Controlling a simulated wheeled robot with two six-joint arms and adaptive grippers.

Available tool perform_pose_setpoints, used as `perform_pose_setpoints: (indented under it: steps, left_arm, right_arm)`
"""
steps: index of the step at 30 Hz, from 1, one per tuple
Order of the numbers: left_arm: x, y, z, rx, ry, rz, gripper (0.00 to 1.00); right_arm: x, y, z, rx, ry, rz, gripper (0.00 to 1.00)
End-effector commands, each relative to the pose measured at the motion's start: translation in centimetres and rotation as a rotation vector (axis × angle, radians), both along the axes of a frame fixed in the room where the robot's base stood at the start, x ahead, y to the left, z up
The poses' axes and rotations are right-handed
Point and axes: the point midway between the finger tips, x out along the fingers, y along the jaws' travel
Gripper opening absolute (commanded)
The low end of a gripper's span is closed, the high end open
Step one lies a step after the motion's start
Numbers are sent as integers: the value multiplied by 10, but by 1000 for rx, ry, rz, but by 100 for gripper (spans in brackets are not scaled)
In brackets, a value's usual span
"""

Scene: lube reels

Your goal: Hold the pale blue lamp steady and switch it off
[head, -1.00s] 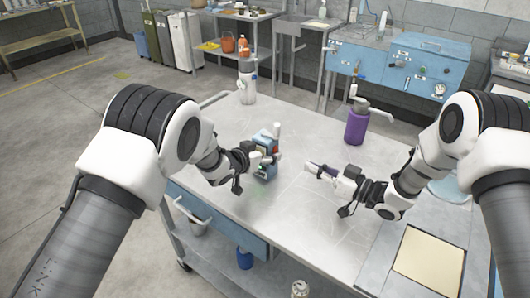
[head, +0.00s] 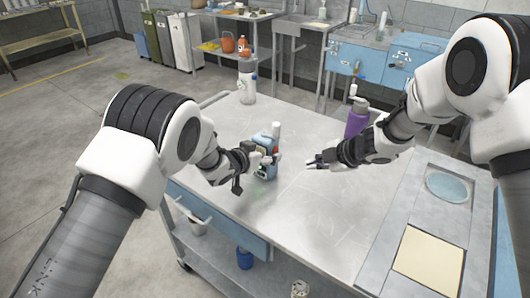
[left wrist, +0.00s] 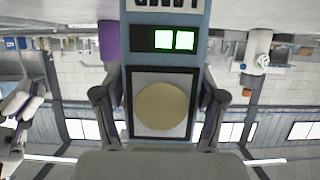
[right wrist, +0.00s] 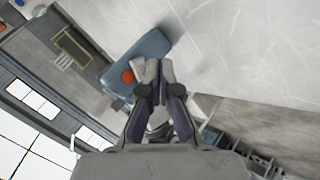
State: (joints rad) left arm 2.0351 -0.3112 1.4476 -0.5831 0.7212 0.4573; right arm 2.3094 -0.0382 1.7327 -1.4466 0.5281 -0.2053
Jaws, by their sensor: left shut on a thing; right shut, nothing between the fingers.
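The pale blue lamp (head: 265,169) stands upright on the table. In the left wrist view its blue body (left wrist: 165,20) fills the middle, with two lit green squares and a round beige disc on its face. My left gripper (head: 272,159) is shut on the lamp, with a finger at each side in the left wrist view. My right gripper (head: 309,163) is shut and empty, to the right of the lamp with a gap between. In the right wrist view the lamp (right wrist: 150,50) lies beyond my fingers, and an orange-red round button (right wrist: 128,76) shows on it.
A purple pump bottle (head: 357,120) stands behind my right forearm. A beige panel (head: 430,262) and a round blue dish (head: 448,187) are at the right. The table's front middle is clear.

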Motion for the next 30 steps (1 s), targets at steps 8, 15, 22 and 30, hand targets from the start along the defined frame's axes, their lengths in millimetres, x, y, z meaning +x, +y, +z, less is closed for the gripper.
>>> perform_pose_setpoints:
  steps: [8, 15, 22, 30]
  left_arm:
    - [-1, 0, -3, 2, 6, 0, 17]
    - [-1, 0, -3, 1, 5, 1, 17]
    - [-1, 0, -2, 1, 5, 1, 17]
    - [-1, 0, -2, 1, 4, 1, 17]
  right_arm:
    - [19, 29, -1, -5, -1, 3, 0]
    - [41, 61, -1, -1, 0, 1, 0]
    - [48, 72, -1, 2, 2, -1, 0]
    - [48, 72, -1, 2, 2, -3, 0]
